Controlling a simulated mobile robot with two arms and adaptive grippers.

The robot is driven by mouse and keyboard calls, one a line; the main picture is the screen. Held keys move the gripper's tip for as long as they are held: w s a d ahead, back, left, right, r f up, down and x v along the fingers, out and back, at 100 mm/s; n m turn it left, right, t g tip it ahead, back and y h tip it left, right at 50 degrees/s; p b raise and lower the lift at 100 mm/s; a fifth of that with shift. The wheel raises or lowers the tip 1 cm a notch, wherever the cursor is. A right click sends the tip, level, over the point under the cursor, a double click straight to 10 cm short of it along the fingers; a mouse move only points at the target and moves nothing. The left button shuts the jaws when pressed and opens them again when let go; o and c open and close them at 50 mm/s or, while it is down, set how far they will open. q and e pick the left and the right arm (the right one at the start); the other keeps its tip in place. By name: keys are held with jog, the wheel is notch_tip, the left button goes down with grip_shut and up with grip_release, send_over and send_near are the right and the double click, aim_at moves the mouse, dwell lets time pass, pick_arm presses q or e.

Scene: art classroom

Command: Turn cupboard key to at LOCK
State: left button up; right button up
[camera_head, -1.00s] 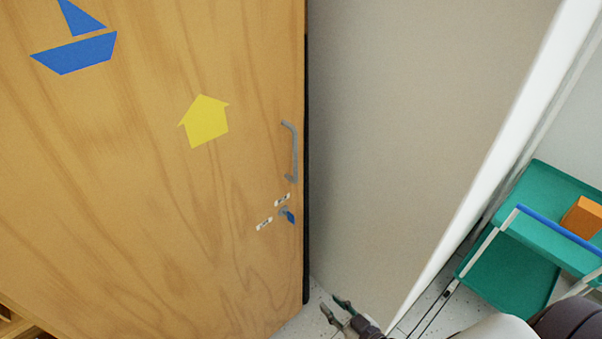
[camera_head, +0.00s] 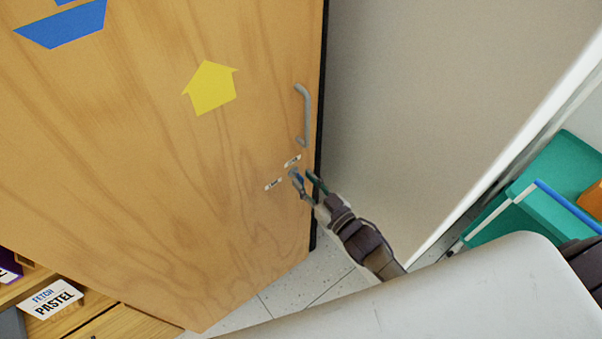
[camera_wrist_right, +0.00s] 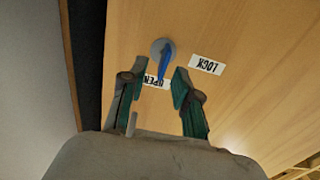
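The cupboard door (camera_head: 150,170) is light wood. A blue key (camera_head: 298,176) sits in a round grey lock below the door handle. In the right wrist view the key (camera_wrist_right: 164,62) hangs from the lock disc and overlaps the OPEN label (camera_wrist_right: 153,82), which appears upside down. The LOCK label (camera_wrist_right: 206,65) is to the right of the disc there. My right gripper (camera_head: 302,178) is at the key. In the wrist view its two green-padded fingers (camera_wrist_right: 152,78) are apart, one on each side of the key, with no clear contact. My left gripper is out of view.
A grey curved handle (camera_head: 304,115) is above the lock, near the door's edge. A pale wall panel (camera_head: 410,110) stands to the right. A green trolley (camera_head: 560,180) is at far right.

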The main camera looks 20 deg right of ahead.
aim_at(298, 177)
jog(key=shift+w+a, duration=0.25)
jog(key=shift+w, duration=0.35)
jog(key=shift+w+a, duration=0.15)
jog(key=shift+w, duration=0.3)
grip_shut()
